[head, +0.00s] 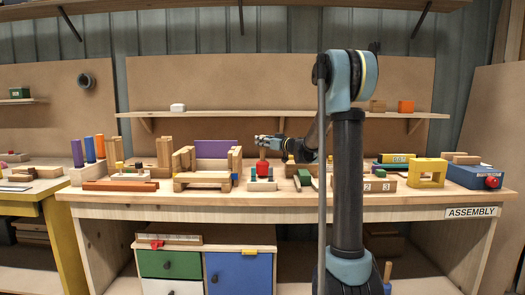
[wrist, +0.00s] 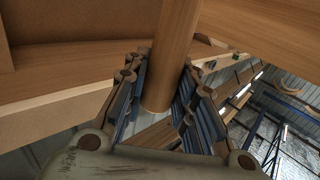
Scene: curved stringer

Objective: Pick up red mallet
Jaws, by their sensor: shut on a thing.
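The red mallet (head: 262,168) is upright near the middle of the bench, with its red head low and its wooden handle rising from it. It appears to be at or just above a small grey and green block piece; I cannot tell whether they touch. My gripper (head: 266,141) is at the upper handle, reaching in from the right. In the wrist view, a round wooden handle (wrist: 172,65) stands between the two fingers of my gripper (wrist: 163,95), which are shut on it. The mallet's head is not seen in the wrist view.
A wooden frame (head: 203,181) stands just left of the mallet. Green blocks (head: 304,177) and a numbered box (head: 378,184) lie to the right. A yellow frame (head: 427,172) and a blue box (head: 475,176) are at the far right. A shelf (head: 290,115) runs above the bench.

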